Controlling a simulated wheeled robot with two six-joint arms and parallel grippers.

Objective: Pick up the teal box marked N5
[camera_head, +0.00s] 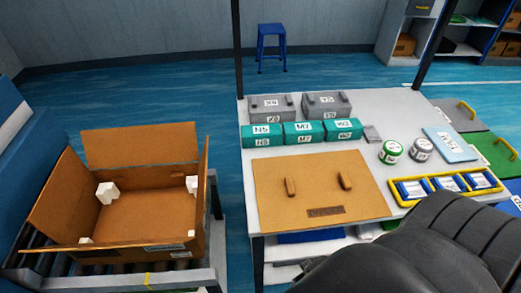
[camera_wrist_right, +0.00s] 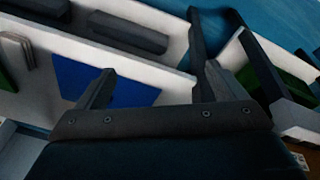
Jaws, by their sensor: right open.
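The teal box marked N5 (camera_head: 262,136) stands on the white table in the head view, at the left end of a row of teal boxes. The M7 box (camera_head: 303,132) is right beside it, and the W2 box (camera_head: 342,129) is at the right end. My right arm reaches in from the lower right, in front of the table and well away from the N5 box. My right gripper is open and empty in the right wrist view (camera_wrist_right: 150,86), with no teal box between its fingers. My left gripper is in neither view.
Grey boxes (camera_head: 327,104) stand behind the teal row. A brown board (camera_head: 320,190) with two handles lies in front. Two round tins (camera_head: 391,151) and a yellow tray (camera_head: 408,203) are to the right. An open cardboard box (camera_head: 135,178) sits on rollers at left.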

